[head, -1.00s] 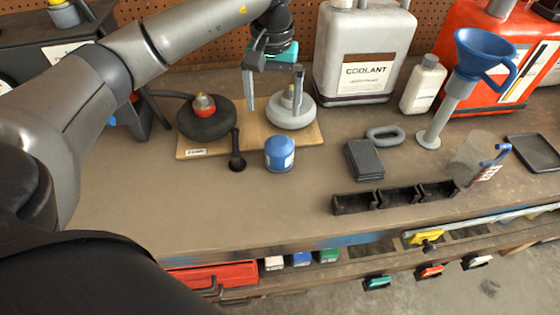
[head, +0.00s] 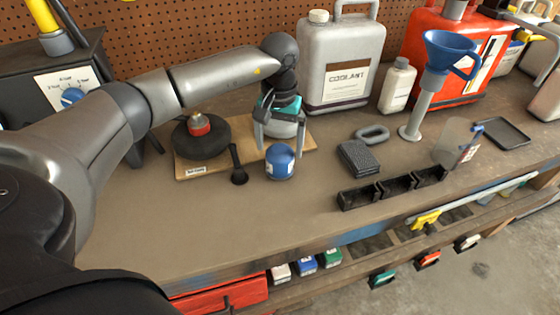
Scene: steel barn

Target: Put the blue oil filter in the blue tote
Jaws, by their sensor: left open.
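The blue oil filter (head: 280,165) stands upright on the workbench, in front of the wooden board, with a white label on its side. My left gripper (head: 280,150) is open and points down over it. One finger shows to the left of the filter's top and one to the right. I cannot tell whether the fingers are level with the filter or a little behind it, and no contact shows. I cannot make out a blue tote in this view. My right gripper is not in view.
A black disc with a red knob (head: 199,126) sits on the wooden board (head: 188,172). Black bins (head: 358,198), a dark block (head: 354,158) and a coolant jug (head: 340,65) stand to the right. The bench front is clear.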

